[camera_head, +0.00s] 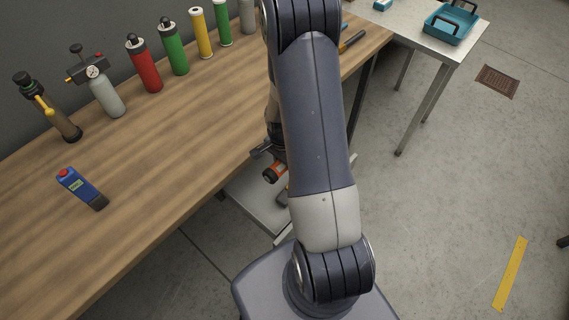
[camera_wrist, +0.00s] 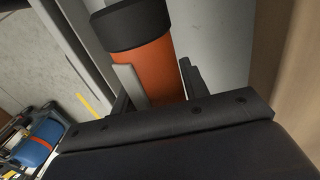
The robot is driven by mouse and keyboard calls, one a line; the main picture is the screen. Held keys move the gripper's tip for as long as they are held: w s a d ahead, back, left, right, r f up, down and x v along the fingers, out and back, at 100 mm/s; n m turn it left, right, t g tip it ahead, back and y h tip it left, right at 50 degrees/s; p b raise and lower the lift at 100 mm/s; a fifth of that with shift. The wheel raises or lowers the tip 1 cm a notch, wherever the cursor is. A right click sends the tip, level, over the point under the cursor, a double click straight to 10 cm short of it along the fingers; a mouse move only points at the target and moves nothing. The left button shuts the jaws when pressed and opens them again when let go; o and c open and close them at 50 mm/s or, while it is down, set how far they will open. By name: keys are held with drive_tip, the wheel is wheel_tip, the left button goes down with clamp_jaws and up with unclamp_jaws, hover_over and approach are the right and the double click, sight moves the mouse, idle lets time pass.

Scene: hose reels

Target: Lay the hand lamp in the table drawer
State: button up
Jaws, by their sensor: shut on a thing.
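The hand lamp, an orange cylinder with a black end, shows in the wrist view (camera_wrist: 150,62) between my fingers. In the head view the hand lamp (camera_head: 273,173) is just beyond the table's front edge, partly behind my arm. My gripper (camera_wrist: 158,82) is shut on its orange body. In the head view the fingers are mostly hidden by my arm. The table drawer (camera_head: 246,206) stands open under the wooden top, with a pale grey inside. The lamp appears over or in the drawer; I cannot tell whether it touches the bottom.
The wooden table (camera_head: 160,170) bears a blue meter (camera_head: 82,188), a grey cylinder with a gauge (camera_head: 106,96), a red cylinder (camera_head: 144,66) and several others along the wall. A side table at top right holds a teal tray (camera_head: 450,27). The floor at right is mostly clear.

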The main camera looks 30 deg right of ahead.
drive_tip(key=shift+f+b, duration=2.1)
drive_tip(key=shift+f, duration=1.15)
drive_tip(key=o, duration=1.2)
drive_tip(key=shift+r, duration=0.1)
drive_tip(key=r, duration=1)
drive_tip(key=shift+w+a+r, duration=0.15)
drive_tip(key=shift+w+r, duration=0.15)
drive_tip(key=shift+r, duration=0.05)
drive_tip(key=shift+f, duration=0.1)
